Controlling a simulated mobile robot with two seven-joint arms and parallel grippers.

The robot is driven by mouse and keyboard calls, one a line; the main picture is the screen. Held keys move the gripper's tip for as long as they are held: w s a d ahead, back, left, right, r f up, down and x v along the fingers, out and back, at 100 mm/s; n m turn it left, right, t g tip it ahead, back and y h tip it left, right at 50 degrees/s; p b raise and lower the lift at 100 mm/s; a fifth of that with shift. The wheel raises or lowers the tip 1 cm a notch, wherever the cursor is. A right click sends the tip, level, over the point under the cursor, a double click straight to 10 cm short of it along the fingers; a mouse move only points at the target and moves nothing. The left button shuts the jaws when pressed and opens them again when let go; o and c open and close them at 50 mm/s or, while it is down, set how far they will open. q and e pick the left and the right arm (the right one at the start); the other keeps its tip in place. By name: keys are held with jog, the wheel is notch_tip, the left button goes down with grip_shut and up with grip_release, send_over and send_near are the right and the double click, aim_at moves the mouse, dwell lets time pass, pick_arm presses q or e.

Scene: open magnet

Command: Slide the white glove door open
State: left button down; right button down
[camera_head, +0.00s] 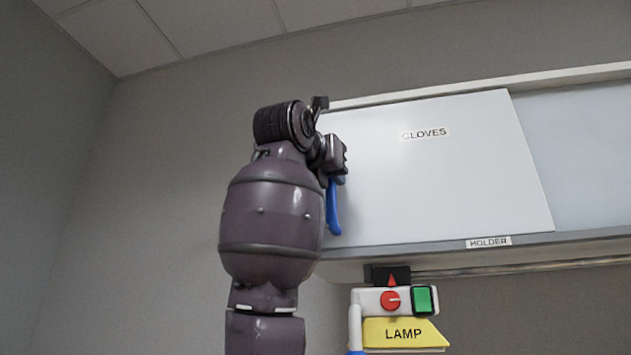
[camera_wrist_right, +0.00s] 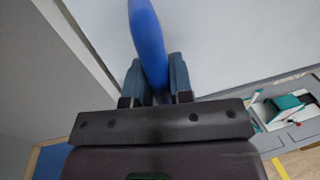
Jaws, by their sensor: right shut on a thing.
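The white door (camera_head: 440,170) labelled GLOVES is the front panel of a wall cabinet in the head view. A blue handle (camera_head: 333,205) stands near its left edge. My right gripper (camera_head: 340,180) is at that handle, partly hidden behind my own wrist. In the right wrist view the blue handle (camera_wrist_right: 147,45) runs between the two fingers of my right gripper (camera_wrist_right: 157,80), which are shut on it. The door surface (camera_wrist_right: 215,40) shows behind the handle. My left gripper is not in view.
A bluish-grey panel (camera_head: 590,150) lies right of the door. A shelf edge labelled HOLDER (camera_head: 488,242) runs below. Under it hangs a box with a red knob (camera_head: 391,301), a green button (camera_head: 423,299) and a yellow LAMP plate (camera_head: 404,333). Bare wall is at left.

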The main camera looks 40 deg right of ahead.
jog(key=b, duration=0.5)
send_near(515, 165)
jog(key=x, duration=0.5)
jog(key=shift+w+a+f, duration=0.1)
jog(key=shift+w, duration=0.35)
jog(key=shift+s+d, duration=0.25)
jog(key=c, duration=1.4)
grip_release()
jog(key=o, duration=0.4)
jog(key=shift+s+d, duration=0.1)
jog(key=shift+s, duration=0.1)
jog(key=shift+c, duration=0.2)
jog(key=shift+w, duration=0.1)
